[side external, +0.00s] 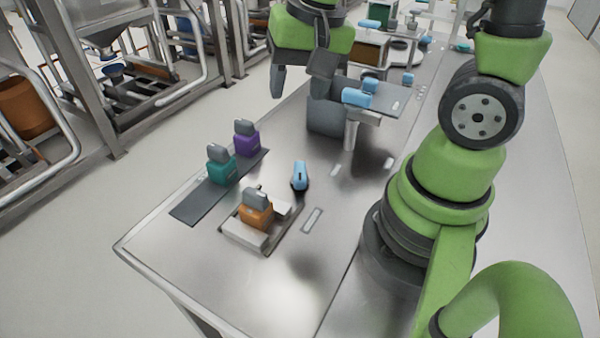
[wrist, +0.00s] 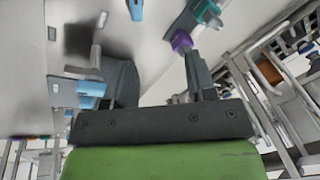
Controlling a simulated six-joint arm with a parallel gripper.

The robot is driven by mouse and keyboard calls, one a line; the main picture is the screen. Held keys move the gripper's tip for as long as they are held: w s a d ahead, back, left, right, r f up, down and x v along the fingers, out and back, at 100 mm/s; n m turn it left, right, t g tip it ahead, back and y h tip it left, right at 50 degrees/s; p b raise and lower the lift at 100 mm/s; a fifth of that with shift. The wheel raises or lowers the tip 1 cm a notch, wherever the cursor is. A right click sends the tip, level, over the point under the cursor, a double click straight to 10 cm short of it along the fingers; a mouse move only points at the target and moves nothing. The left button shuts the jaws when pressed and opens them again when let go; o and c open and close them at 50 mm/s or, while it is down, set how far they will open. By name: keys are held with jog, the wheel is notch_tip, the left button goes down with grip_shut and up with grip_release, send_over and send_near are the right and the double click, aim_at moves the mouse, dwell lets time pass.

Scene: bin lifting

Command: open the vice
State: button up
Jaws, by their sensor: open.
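The vice (side external: 243,234) is on the steel table, with pale jaws on either side of an orange block (side external: 262,215) with a grey top. Whether the jaws press on the block is too small to tell. A blue lever handle (side external: 300,172) stands upright on a dark round base just beyond the vice; its blue end also shows at the top of the wrist view (wrist: 135,9). My gripper (side external: 298,92) is open and empty, high above the table and farther back than the handle. Its two fingers (wrist: 155,62) are apart in the wrist view. The vice is not visible there.
A dark strip (side external: 189,209) carries a teal block (side external: 222,170) and a purple block (side external: 246,140) at the table's left edge. A grey fixture with blue parts (side external: 357,97) stands behind, close to my gripper. The table front is clear.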

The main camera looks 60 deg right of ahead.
aim_at(300, 174)
jog(key=f+m+g, duration=0.1)
jog(key=f, duration=0.2)
jog(key=d+f+m+g, duration=0.1)
jog(key=f, duration=0.5)
jog(key=shift+w+d+f+m+g, duration=0.1)
jog(key=shift+w+d+m+g, duration=0.25)
jog(key=shift+m+g, duration=0.05)
notch_tip(300, 174, down, 10)
jog(key=c, duration=0.9)
